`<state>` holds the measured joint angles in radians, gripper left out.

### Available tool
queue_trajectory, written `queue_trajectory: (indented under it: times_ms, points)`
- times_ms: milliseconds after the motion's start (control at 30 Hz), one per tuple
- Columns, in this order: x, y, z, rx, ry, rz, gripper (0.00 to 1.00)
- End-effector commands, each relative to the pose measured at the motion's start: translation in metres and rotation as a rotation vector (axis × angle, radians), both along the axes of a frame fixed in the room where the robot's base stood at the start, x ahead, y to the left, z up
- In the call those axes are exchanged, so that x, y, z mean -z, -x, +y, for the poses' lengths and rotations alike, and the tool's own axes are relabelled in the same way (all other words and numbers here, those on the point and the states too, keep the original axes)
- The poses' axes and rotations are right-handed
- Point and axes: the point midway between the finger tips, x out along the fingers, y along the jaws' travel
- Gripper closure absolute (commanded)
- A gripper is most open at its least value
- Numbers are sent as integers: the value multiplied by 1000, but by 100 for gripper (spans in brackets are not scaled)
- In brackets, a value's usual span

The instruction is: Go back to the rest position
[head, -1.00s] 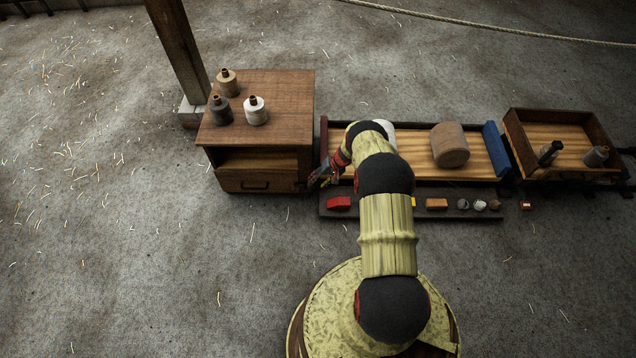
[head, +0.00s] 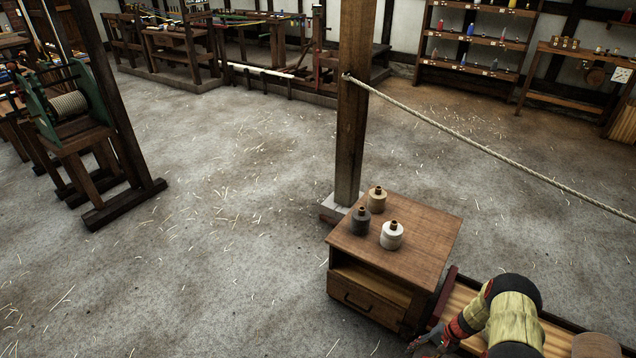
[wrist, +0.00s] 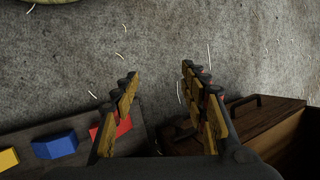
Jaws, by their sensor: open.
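My gripper (head: 428,343) is at the lower right of the head view, beside the front right corner of the small wooden cabinet (head: 425,222). In the wrist view my gripper (wrist: 158,85) shows its two fingers spread apart with only bare grey floor (wrist: 160,40) between them. It is open and empty. My arm reaches in from the bottom right of the head view and covers part of the wooden tray bench (head: 457,305).
Red (wrist: 122,127), blue (wrist: 56,146) and yellow (wrist: 8,158) blocks lie near my gripper. Open floor lies left.

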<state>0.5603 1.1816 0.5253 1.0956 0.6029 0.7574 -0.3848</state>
Motion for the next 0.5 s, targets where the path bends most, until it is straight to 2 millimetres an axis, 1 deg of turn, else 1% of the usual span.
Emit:
queue_trajectory:
  times_ms: [33,67,167,200,267,300,367,400,467,500]
  points:
    - [-23,-1,2,-12,4,11,56]
    - [-36,0,2,-21,9,18,56]
    - [-84,1,6,-47,25,41,56]
    - [-105,2,8,-62,34,48,56]
    - [-138,3,11,-82,48,56,56]
    - [-159,5,14,-94,59,61,56]
    - [-191,6,18,-115,78,64,56]
    - [-212,9,22,-127,89,65,56]
    - [-243,12,27,-149,109,65,56]
    - [-263,16,31,-162,121,64,56]
